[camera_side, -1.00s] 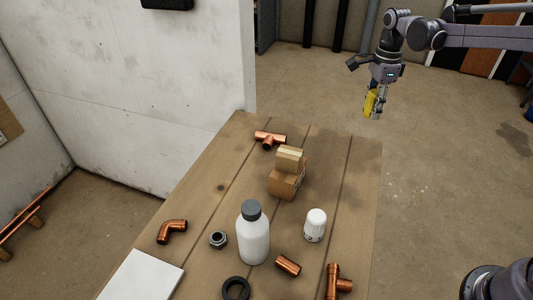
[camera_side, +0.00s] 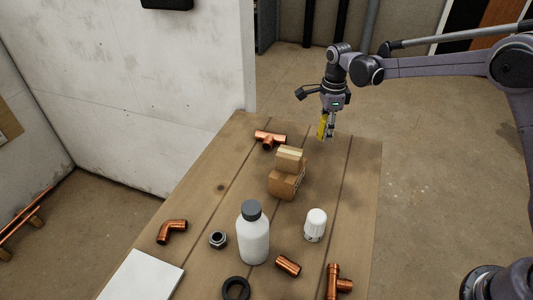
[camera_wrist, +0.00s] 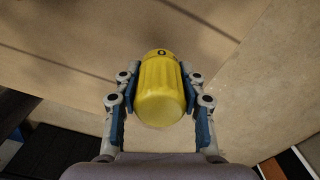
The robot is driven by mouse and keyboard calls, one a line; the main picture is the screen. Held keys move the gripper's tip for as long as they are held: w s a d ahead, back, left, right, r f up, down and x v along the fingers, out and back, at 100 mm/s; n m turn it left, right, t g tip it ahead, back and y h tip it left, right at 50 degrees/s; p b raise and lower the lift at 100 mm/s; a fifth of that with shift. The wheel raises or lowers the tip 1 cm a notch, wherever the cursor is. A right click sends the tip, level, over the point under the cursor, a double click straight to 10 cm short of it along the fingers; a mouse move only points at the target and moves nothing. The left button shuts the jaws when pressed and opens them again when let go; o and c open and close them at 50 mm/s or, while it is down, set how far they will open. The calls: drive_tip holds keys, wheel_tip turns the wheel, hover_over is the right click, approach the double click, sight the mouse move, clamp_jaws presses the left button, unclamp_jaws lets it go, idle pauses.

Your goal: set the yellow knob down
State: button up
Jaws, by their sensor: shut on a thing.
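My gripper (camera_side: 327,130) is shut on the yellow knob (camera_wrist: 160,88). In the wrist view the ribbed knob sits between the two blue-padded fingers, with a dark mark on its end. In the side view the knob (camera_side: 322,126) is partly hidden by the fingers. It appears held above the far right part of the wooden table (camera_side: 340,180), behind and to the right of the cardboard boxes. The exact height over the table is hard to tell.
Stacked cardboard boxes (camera_side: 287,182) stand mid-table, with a copper tee (camera_side: 270,139) behind them. A white bottle (camera_side: 253,238), a white knob (camera_side: 315,226), a copper elbow (camera_side: 172,231) and other fittings stand nearer. The table's far right planks look clear.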

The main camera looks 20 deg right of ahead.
sight(323, 148)
drive_tip(key=shift+f, duration=1.95)
drive_tip(key=o, duration=1.2)
drive_tip(key=shift+f, duration=0.15)
